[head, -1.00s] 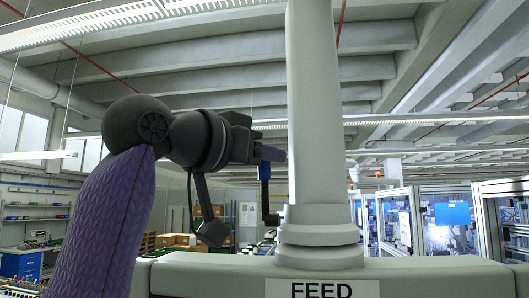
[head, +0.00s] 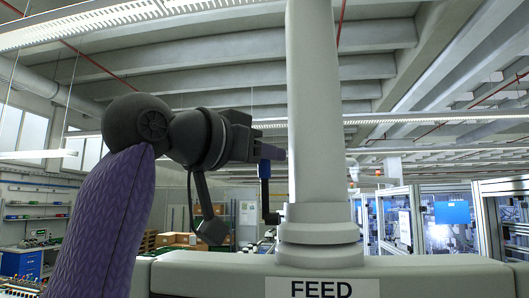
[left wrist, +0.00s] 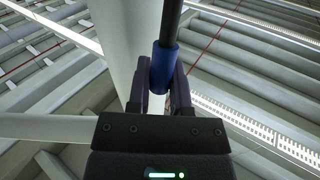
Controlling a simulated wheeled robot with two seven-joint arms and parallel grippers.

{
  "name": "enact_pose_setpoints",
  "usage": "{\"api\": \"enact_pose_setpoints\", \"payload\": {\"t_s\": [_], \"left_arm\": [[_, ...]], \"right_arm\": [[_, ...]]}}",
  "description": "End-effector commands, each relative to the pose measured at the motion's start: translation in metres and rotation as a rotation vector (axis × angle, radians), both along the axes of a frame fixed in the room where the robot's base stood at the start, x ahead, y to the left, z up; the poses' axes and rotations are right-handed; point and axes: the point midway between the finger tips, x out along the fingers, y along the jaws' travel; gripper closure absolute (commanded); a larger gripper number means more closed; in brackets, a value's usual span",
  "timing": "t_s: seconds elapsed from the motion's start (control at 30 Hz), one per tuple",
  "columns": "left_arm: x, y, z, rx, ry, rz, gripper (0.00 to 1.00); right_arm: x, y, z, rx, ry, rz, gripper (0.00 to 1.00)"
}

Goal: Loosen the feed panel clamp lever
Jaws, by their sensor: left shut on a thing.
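The clamp lever shows in the left wrist view as a dark rod with a blue grip sleeve (left wrist: 163,68). My left gripper (left wrist: 169,85) is shut on the blue sleeve, one finger on each side of it. In the head view the blue sleeve (head: 264,170) shows just left of the pale feed post, with a dark part hanging below it. My left gripper (head: 272,153) is at its upper end, close to the post. The lever's pivot is not clear. My right gripper is in neither view.
The thick pale post (head: 316,120) rises from a wide horizontal beam (head: 220,272) bearing a FEED sign (head: 320,288). Cardboard boxes (head: 180,239) and a blue cabinet (head: 22,263) stand behind at left. Glass-walled machine cells (head: 490,215) stand behind at right.

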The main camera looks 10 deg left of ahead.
Motion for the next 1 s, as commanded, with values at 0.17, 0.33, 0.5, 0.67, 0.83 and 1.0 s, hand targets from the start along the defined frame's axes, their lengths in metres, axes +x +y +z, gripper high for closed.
{"api": "enact_pose_setpoints", "payload": {"t_s": [0.17, 0.33, 0.5, 0.67, 0.83, 1.0], "left_arm": [[0.0, 0.0, 0.001, -0.002, -0.003, 0.001, 1.0], [0.0, 0.0, 0.001, -0.002, -0.003, 0.001, 1.0], [-0.001, 0.0, 0.001, -0.001, -0.005, 0.001, 1.0], [-0.004, 0.0, -0.002, -0.001, -0.038, 0.001, 1.0], [-0.012, 0.0, -0.006, -0.002, -0.131, 0.0, 1.0], [-0.023, 0.0, -0.011, -0.002, -0.259, 0.001, 1.0]], "right_arm": [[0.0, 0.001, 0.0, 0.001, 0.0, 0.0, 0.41], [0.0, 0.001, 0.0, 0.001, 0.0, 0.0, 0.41], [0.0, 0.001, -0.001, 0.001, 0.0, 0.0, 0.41], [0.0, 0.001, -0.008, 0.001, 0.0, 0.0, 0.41], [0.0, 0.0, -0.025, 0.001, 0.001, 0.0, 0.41], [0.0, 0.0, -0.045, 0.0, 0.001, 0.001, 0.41]]}}
